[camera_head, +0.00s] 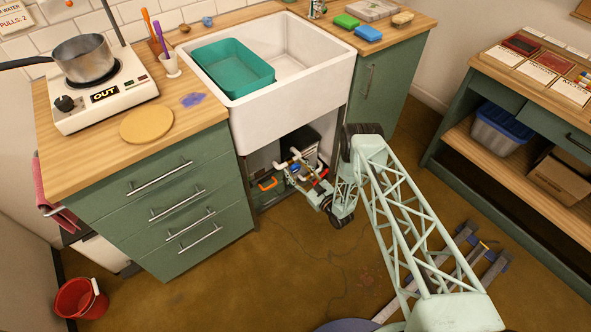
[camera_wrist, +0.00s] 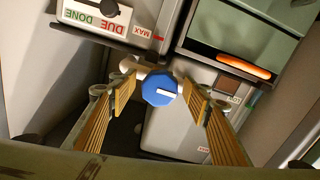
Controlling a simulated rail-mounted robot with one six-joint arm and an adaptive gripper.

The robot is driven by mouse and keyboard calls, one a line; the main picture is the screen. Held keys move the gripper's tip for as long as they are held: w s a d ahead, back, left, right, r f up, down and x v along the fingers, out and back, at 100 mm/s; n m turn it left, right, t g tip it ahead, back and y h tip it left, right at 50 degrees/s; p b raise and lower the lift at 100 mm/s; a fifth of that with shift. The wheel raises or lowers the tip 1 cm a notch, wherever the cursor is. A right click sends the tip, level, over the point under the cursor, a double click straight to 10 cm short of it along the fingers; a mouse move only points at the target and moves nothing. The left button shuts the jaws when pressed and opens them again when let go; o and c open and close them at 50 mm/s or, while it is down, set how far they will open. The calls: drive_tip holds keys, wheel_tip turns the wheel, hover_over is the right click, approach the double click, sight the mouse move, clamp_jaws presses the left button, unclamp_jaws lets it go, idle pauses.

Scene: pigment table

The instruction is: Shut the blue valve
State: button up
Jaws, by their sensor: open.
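The blue valve (camera_wrist: 160,88) is a round, many-sided blue knob with a white bar across its face, on a pale pipe in the wrist view. In the head view, a small blue spot among the white pipes (camera_head: 283,164) under the sink looks like the same valve. My gripper (camera_wrist: 157,86) is open, with one ribbed finger on each side of the blue knob in the picture. I cannot tell how far the knob lies beyond the fingertips, and no contact shows. In the head view my gripper reaches into the space under the sink, its fingers hard to make out.
An orange handle (camera_head: 267,184) and a red part (camera_head: 320,176) are near the pipes. The white sink (camera_head: 291,110) is above, with the green drawer cabinet (camera_head: 180,215) to the left. A sign reading DUE and DONE (camera_wrist: 93,20) shows upside down. The brown floor in front is mostly clear.

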drive_tip(key=shift+c, duration=0.9)
drive_tip(key=c, duration=0.7)
drive_tip(key=shift+m, duration=0.4)
drive_tip(key=m, duration=1.2)
drive_tip(key=shift+m, duration=2.4)
